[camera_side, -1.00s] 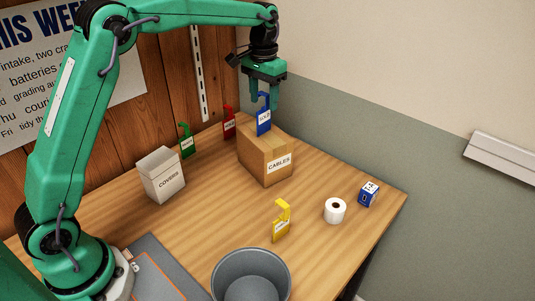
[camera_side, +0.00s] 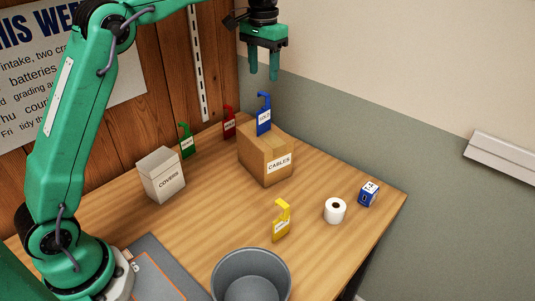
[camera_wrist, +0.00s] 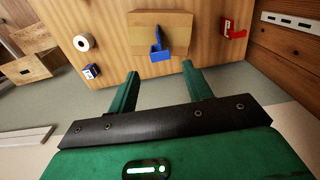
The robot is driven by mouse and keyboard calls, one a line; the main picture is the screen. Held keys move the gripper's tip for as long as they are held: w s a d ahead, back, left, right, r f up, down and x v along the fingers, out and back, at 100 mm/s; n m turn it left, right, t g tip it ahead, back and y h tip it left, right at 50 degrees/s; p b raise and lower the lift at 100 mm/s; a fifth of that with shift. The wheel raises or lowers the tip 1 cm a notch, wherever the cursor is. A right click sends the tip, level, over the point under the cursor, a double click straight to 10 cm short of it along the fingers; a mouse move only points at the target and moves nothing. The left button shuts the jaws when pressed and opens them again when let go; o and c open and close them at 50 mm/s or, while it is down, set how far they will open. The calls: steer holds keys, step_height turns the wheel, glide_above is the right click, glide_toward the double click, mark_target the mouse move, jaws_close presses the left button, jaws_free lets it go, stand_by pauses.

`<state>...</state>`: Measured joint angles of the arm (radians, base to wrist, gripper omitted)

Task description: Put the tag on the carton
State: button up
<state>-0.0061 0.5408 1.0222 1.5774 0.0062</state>
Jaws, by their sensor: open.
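A blue hook-topped tag (camera_side: 264,117) with a white label stands upright at the top of the brown carton (camera_side: 254,167) marked CABLES. Whether it rests on the top or against a side is hard to tell. In the wrist view the blue tag (camera_wrist: 159,46) shows at the near edge of the carton (camera_wrist: 140,21). My gripper (camera_side: 263,78) is open and empty, above the blue tag and apart from it. Its two fingers (camera_wrist: 165,80) show spread in the wrist view. A red tag (camera_side: 229,122), a green tag (camera_side: 186,142) and a yellow tag (camera_side: 281,221) stand on the table.
A pale box (camera_side: 161,176) marked COVERS stands left of the carton. A white roll (camera_side: 335,210) and a small blue box (camera_side: 369,194) sit at the right. A grey bin (camera_side: 250,262) is in front. The table between them is clear.

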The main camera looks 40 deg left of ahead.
steer(key=shift+r, duration=2.1)
steer(key=s+r+t, duration=0.2)
steer(key=s+t, duration=0.1)
steer(key=s, duration=1.4)
steer(key=s+f+t, duration=0.2)
steer(key=s+f, duration=0.9)
steer(key=s, duration=0.3)
steer(key=shift+s+d+t, duration=0.15)
steer(key=shift+s+t, duration=0.15)
